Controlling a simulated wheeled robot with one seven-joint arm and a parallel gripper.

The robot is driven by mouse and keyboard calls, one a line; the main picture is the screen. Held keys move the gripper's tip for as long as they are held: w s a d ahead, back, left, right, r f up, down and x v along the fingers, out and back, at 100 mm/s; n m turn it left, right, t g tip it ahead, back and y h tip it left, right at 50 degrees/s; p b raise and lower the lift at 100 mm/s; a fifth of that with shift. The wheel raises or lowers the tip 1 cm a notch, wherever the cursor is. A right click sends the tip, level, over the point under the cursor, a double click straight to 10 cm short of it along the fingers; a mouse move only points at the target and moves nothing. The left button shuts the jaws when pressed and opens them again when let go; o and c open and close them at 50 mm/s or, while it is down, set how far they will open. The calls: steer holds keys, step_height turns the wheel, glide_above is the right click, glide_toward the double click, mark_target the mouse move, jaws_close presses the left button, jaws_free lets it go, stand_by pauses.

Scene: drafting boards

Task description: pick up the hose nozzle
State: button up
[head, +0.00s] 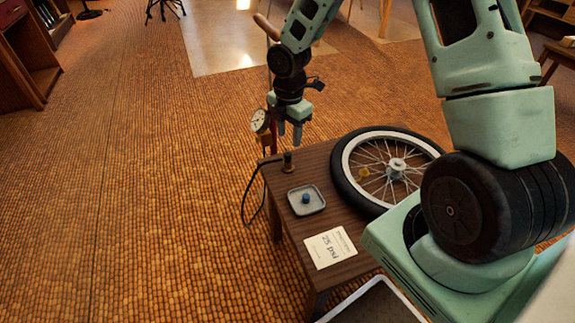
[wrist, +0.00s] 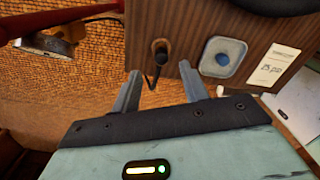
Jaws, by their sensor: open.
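The hose nozzle (head: 288,162) is a small dark upright piece with a brass-coloured part, near the far left corner of the brown wooden table (head: 281,183). A black hose (head: 248,195) runs from it over the edge and hangs down. My gripper (head: 289,138) is above the nozzle, fingers pointing down, open and empty. In the wrist view the nozzle (wrist: 160,48) shows just beyond the gap between the two grey fingertips (wrist: 160,72), apart from both. Part of its hose shows below it.
A pump gauge (head: 260,120) with red parts stands close left of my gripper; it also shows in the wrist view (wrist: 48,43). A grey tray (head: 320,207) holds a small blue piece (head: 306,198). A spoked wheel (head: 347,163) and a "25 psi" card (head: 331,248) lie on the table.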

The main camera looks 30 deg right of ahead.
mark_target(288, 154)
steer(key=f+b, duration=0.1)
steer(key=f, duration=0.1)
steer(key=f+b, duration=0.1)
steer(key=f, duration=0.2)
steer(key=f+b, duration=0.1)
steer(key=f, duration=0.1)
steer(key=shift+s+a+f, duration=0.1)
steer(key=shift+a+f, duration=0.15)
steer(key=shift+f, duration=0.15)
steer(key=shift+r, duration=0.1)
jaws_close()
